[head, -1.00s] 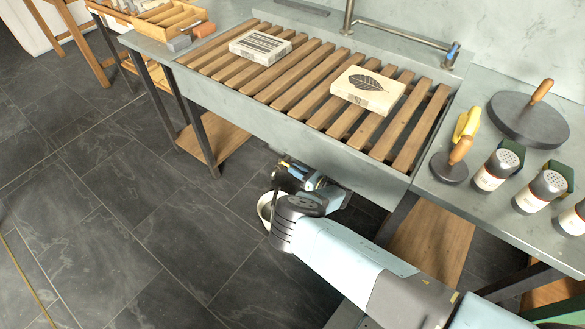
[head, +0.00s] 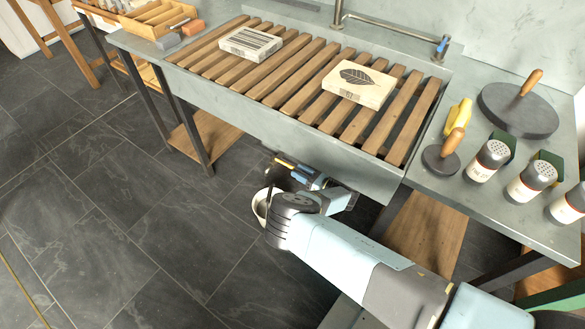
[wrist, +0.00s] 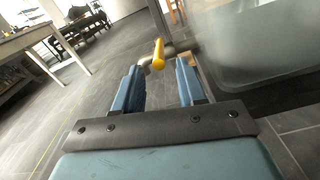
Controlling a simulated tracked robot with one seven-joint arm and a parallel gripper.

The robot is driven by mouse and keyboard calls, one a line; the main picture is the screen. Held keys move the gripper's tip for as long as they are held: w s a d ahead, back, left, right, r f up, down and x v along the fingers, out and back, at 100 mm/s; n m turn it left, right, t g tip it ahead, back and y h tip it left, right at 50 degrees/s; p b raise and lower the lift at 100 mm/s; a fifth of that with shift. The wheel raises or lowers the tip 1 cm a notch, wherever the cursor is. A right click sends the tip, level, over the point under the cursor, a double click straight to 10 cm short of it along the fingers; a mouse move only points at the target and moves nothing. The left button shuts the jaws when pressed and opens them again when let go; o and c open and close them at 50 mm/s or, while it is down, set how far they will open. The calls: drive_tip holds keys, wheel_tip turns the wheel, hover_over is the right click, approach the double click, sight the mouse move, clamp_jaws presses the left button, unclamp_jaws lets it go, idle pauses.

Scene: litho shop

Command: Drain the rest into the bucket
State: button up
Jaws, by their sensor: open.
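In the wrist view a yellow valve handle (wrist: 158,54) on a metal drain pipe (wrist: 180,47) lies just ahead of my open, empty gripper (wrist: 158,82), in line with the gap between its blue fingers. The handle appears not to be clasped. The pipe meets the grey sink trough (wrist: 255,50) at the right; the trough also shows from above in the head view (head: 262,117). There my gripper is low beside the trough's front, largely hidden by my own wrist. A pale round rim, perhaps the bucket (head: 259,207), shows on the floor behind my wrist. Its contents are hidden.
Wooden slats (head: 215,59) cover the trough and bear two printing blocks, one striped (head: 251,43) and one with a leaf (head: 358,82). A counter (head: 520,190) at right holds shaker cans (head: 488,160) and a dark disc (head: 515,108). The floor at left is open.

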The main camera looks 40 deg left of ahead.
drive_tip(key=d, duration=0.8)
drive_tip(key=shift+w+d, duration=0.25)
drive_tip(key=shift+w, duration=0.1)
